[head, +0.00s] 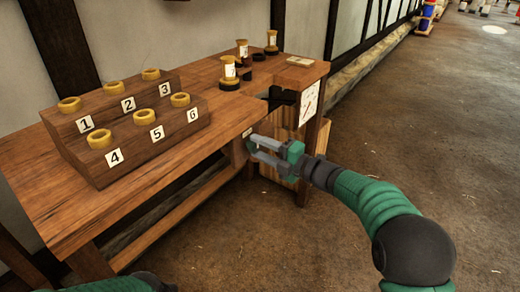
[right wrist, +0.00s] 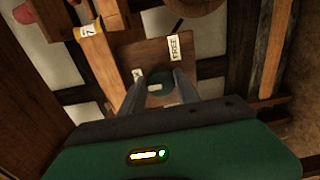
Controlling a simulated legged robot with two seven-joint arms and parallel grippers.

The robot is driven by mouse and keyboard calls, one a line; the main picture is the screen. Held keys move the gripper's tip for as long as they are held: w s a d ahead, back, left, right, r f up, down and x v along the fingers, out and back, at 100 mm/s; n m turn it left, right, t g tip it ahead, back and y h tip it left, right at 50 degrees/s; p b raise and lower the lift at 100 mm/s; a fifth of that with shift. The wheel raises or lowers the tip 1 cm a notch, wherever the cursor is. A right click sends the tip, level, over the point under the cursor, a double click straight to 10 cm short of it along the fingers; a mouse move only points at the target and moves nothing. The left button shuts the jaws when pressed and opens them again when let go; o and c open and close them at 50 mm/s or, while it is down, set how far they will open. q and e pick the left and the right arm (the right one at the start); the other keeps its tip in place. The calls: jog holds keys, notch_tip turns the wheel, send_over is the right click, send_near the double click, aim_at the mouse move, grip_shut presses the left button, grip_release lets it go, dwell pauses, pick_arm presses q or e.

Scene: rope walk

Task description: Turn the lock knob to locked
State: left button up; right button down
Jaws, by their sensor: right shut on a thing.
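The lock knob (right wrist: 160,80) is round and dark green with a small pale mark, in the right wrist view. It sits on a brown wooden panel (right wrist: 140,50) with a white label reading "FREE" (right wrist: 174,47) and a second white label (right wrist: 138,74), partly hidden, to its left. My right gripper (right wrist: 159,84) is shut on the knob, one grey finger on each side. In the head view my right gripper (head: 254,148) is at the bench's front edge, and the knob is hidden there. My left gripper is out of view.
The wooden bench (head: 70,210) carries a stepped block (head: 125,155) with numbered labels and yellow rings. Several yellow-topped spools (head: 229,72) stand farther back. A white dial card (head: 309,103) hangs on the bench end.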

jog(key=shift+s+f, duration=0.1)
jog(key=shift+f, duration=0.25)
jog(key=c, duration=1.2)
grip_release()
jog(key=shift+o, duration=1.4)
jog(key=shift+r, duration=0.15)
jog(key=p+v, duration=0.5)
jog(key=v, duration=1.1)
jog(key=shift+s+d, duration=0.2)
jog(key=shift+d, duration=0.2)
